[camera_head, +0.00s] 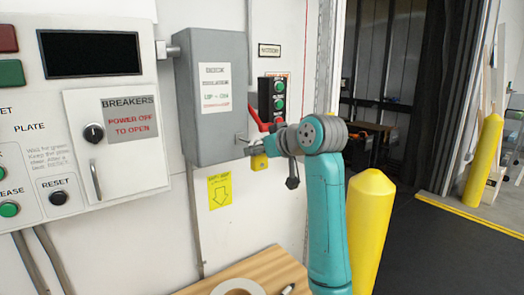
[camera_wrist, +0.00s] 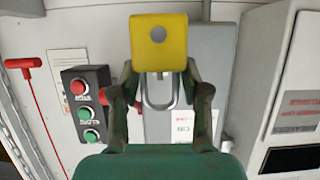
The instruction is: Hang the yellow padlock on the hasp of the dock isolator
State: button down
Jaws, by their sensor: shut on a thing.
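My gripper (camera_wrist: 160,78) is shut on the yellow padlock (camera_wrist: 159,40); its fingers are on either side of it. The wrist view is turned over, so the padlock's metal shackle (camera_wrist: 160,100) points up in the room. In the head view the padlock (camera_head: 259,162) hangs just below my gripper (camera_head: 257,149), by the lower right edge of the grey dock isolator (camera_head: 195,132). The hasp (camera_head: 241,138) juts from that edge, a little above and left of the padlock. Whether the shackle touches the hasp cannot be told.
A red lever (camera_head: 257,117) is beside the isolator, close above my gripper. A button station (camera_head: 279,99) is to its right. A yellow arrow label (camera_head: 219,191) is on the wall below. A wooden surface (camera_head: 275,263) and a yellow bollard (camera_head: 369,220) stand lower right.

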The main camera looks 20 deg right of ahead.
jog(key=shift+w+a+f, duration=0.1)
jog(key=shift+w+a, duration=0.15)
jog(key=shift+w, duration=0.5)
jog(key=shift+w+a+f, duration=0.1)
jog(key=shift+w+a, duration=0.1)
jog(key=shift+w, duration=0.55)
jog(key=shift+w+a+f, duration=0.1)
jog(key=shift+w+a, duration=0.15)
jog(key=shift+w, duration=0.5)
jog(key=shift+w+a+f, duration=0.2)
jog(key=shift+w+f, duration=0.1)
jog(key=shift+w, duration=0.25)
jog(key=shift+c, duration=2.3)
grip_release()
